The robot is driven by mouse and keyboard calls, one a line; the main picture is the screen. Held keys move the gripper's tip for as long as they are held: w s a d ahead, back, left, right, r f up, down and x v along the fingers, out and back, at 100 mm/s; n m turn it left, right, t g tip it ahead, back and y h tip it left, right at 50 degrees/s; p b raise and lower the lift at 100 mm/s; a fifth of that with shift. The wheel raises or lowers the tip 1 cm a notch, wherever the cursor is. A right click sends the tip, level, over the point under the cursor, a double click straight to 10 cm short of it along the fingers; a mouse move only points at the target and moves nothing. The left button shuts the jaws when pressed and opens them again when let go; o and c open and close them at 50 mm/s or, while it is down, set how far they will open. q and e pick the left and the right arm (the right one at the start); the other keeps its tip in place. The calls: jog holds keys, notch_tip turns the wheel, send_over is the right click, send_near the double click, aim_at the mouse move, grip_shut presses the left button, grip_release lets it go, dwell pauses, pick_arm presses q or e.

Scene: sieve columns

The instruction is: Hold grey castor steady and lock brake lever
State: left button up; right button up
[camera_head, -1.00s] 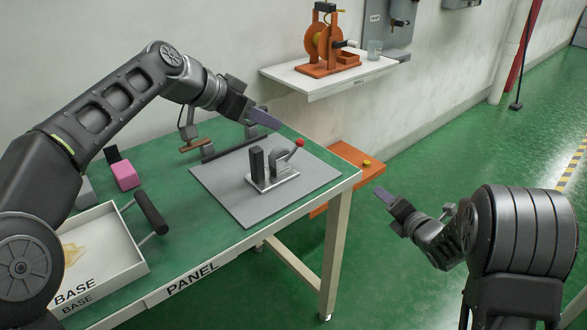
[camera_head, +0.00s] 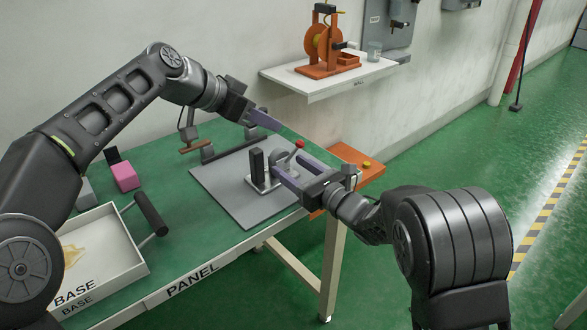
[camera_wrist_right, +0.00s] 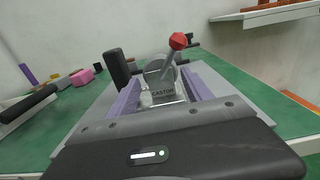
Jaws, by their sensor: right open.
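The grey castor (camera_head: 279,156) is mounted on a silver base on the grey mat, next to a dark upright block (camera_head: 257,160). The right wrist view shows the castor (camera_wrist_right: 163,92) with its CASTOR label. Its brake lever ends in a red knob (camera_head: 300,144) and tilts up to the right; the knob also shows in the wrist view (camera_wrist_right: 178,40). My right gripper (camera_head: 287,161) is open, its purple fingers on either side of the castor, with no clear contact. My left gripper (camera_head: 278,124) hovers above and behind the castor; its finger opening cannot be made out.
The grey mat (camera_head: 222,178) lies on the green table. A white BASE tray (camera_head: 118,240), a dark roller (camera_head: 151,213) and a pink block (camera_head: 126,176) are at left. An orange shelf (camera_head: 350,155) is beyond the right edge, and a white wall shelf (camera_head: 312,85) is above.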

aim_at(274, 155)
jog(key=shift+x, duration=3.85)
grip_shut()
